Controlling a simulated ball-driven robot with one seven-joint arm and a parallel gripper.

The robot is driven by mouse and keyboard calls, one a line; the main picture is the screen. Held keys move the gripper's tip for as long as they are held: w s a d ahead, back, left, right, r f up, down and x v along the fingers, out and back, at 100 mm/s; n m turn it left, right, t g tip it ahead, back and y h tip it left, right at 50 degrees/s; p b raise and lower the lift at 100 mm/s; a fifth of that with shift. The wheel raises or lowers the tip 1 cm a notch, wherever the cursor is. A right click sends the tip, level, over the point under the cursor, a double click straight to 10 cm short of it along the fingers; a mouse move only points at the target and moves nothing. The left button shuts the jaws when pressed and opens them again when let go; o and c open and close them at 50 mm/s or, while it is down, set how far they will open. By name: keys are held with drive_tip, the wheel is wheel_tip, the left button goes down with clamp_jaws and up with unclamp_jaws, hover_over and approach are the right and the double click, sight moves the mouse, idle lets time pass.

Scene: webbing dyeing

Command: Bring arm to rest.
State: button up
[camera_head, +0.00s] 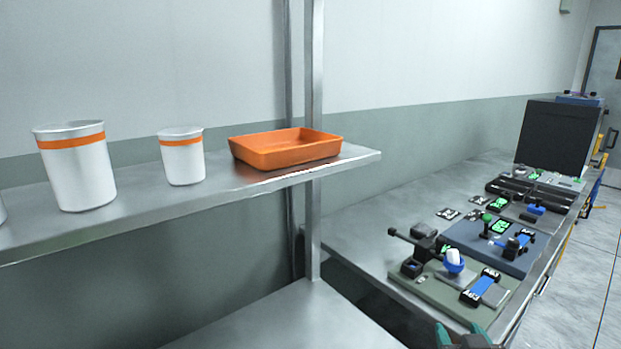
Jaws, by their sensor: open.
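My gripper (461,336) shows only at the bottom edge, right of the middle. Its two teal fingertips are apart with nothing visible between them. The rest of my arm is out of view. The tips appear in front of the near edge of the bench (365,238); I cannot tell how far they are from it.
Devices on plates (425,283) and a black panel (560,138) occupy the bench. Floor (585,265) is clear at right.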

drive_tip(key=s+f+g+y, duration=0.1)
drive_tip(key=s+f+g, duration=0.7)
drive_tip(key=s+f, duration=0.95)
drive_tip(key=s+f+g+y, duration=0.1)
drive_tip(key=s+f+g, duration=0.1)
drive_tip(key=s, duration=0.6)
drive_tip(key=s+d+f+g, duration=0.1)
drive_tip(key=s+f+g, duration=0.1)
drive_tip(key=s, duration=0.7)
drive_tip(key=shift+g+y+p, duration=0.4)
drive_tip(key=shift+g, duration=0.2)
